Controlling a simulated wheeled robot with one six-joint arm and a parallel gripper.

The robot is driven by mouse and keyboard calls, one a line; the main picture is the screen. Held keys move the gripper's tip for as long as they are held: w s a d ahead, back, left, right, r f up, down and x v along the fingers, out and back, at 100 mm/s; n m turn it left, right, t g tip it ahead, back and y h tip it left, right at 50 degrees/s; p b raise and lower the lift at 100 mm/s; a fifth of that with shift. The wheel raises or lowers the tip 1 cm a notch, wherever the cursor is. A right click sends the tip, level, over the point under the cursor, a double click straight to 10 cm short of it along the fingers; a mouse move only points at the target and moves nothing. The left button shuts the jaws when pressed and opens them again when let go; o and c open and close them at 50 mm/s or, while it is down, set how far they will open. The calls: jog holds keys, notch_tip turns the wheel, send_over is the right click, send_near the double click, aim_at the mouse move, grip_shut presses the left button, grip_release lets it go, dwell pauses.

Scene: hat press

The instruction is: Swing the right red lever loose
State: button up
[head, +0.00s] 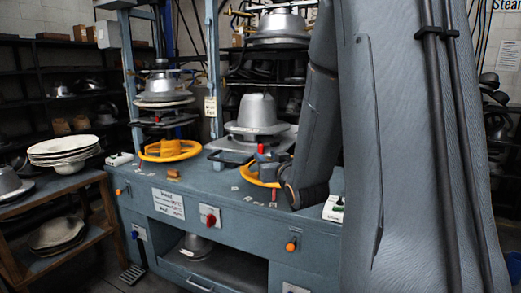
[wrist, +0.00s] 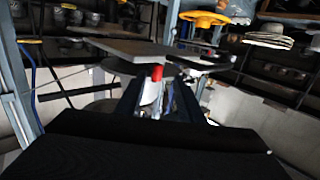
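The right red lever (head: 261,149) shows as a short red upright tip in front of the right hat mould, at the press's right station. In the wrist view the red lever tip (wrist: 157,72) stands near the middle, just beyond my gripper (wrist: 160,103). The gripper's two dark fingers stand apart on either side below the red tip. I see no clear contact between them and the lever.
The blue press table (head: 240,205) carries a left yellow handwheel (head: 170,149) and a right yellow handwheel (head: 255,178), partly hidden by my arm. A grey hat mould (head: 257,113) stands behind the lever. A red knob (head: 209,216) sits on the front panel. A side shelf holds stacked hats (head: 64,151).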

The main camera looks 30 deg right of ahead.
aim_at(262, 147)
jog(key=shift+t, duration=0.3)
jog(key=w, duration=0.2)
jog(key=w+d+p, duration=0.1)
jog(key=w, duration=0.2)
jog(key=w+r+p, duration=0.1)
jog(key=w, duration=0.1)
jog(key=shift+w+d, duration=0.35)
jog(key=shift+w, duration=0.05)
jog(key=shift+c, duration=0.3)
grip_shut()
